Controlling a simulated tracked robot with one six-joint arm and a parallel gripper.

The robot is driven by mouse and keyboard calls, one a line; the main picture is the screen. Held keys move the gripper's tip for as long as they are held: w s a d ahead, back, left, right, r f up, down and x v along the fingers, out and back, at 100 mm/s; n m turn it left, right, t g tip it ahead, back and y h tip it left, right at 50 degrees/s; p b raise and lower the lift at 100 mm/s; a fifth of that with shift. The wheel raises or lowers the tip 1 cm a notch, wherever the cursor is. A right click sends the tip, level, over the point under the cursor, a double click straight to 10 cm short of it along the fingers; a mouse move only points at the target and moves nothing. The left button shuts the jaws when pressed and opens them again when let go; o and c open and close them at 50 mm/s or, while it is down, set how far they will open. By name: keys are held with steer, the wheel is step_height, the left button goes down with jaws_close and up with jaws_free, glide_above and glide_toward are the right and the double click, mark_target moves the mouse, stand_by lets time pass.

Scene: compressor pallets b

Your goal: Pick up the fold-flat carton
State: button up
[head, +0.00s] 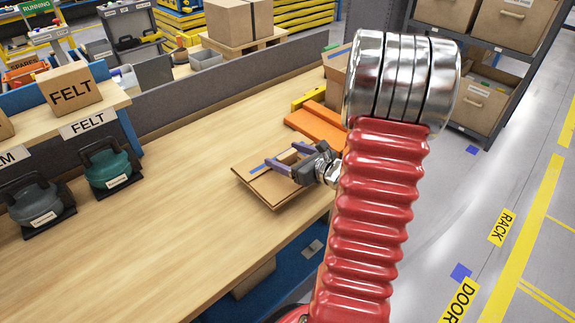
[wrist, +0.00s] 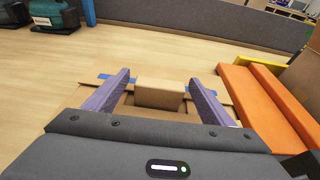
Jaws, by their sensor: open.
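The fold-flat carton (head: 272,192) is a flat brown cardboard piece with blue tape, lying on the wooden workbench near its front edge. In the wrist view a raised brown block (wrist: 160,93) stands on it, with flat cardboard and blue strips to both sides. My gripper (head: 288,160) is open over the carton. In the wrist view its two purple fingers (wrist: 159,78) lie on either side of the raised block, with visible gaps. I cannot tell whether the fingers touch the cardboard below.
Orange pieces (head: 316,122) lie on the bench close to the right of the carton, with a yellow piece (head: 309,98) behind. A teal case (head: 110,168) and a dark case (head: 38,199) stand at left. The bench between is clear. A grey partition (head: 200,92) runs along the back.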

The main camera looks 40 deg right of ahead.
mark_target(287, 154)
steer(key=shift+c, duration=0.4)
steer(key=c, duration=1.1)
steer(key=shift+r, duration=0.1)
steer(key=shift+c, duration=0.2)
steer(key=shift+r, duration=4.95)
